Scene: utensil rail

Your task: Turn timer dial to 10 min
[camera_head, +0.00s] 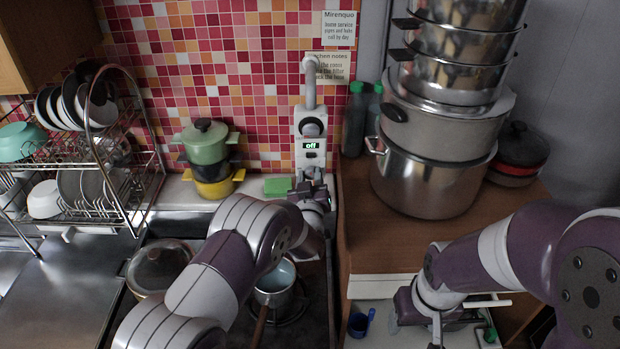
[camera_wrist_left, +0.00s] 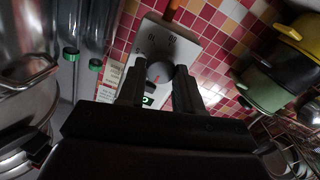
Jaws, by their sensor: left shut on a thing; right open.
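In the left wrist view the timer's pale face (camera_wrist_left: 180,48) carries printed marks around a grey round dial (camera_wrist_left: 160,72). A small red mark shows on the dial. My left gripper (camera_head: 312,186) is at the timer's lower front and hides the dial in the head view. In the left wrist view its two fingers (camera_wrist_left: 159,88) are shut on the dial, one on each side. My right gripper (camera_head: 420,322) is open and empty, low at the right near the counter's front.
Stacked pots (camera_head: 205,160) and a green sponge (camera_head: 278,186) are left of the timer. Green-capped bottles (camera_head: 356,120) and a large steel pot (camera_head: 425,185) stand right. A saucepan (camera_head: 273,290) and lidded pan (camera_head: 157,268) sit below my left arm. A dish rack (camera_head: 150,160) is far left.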

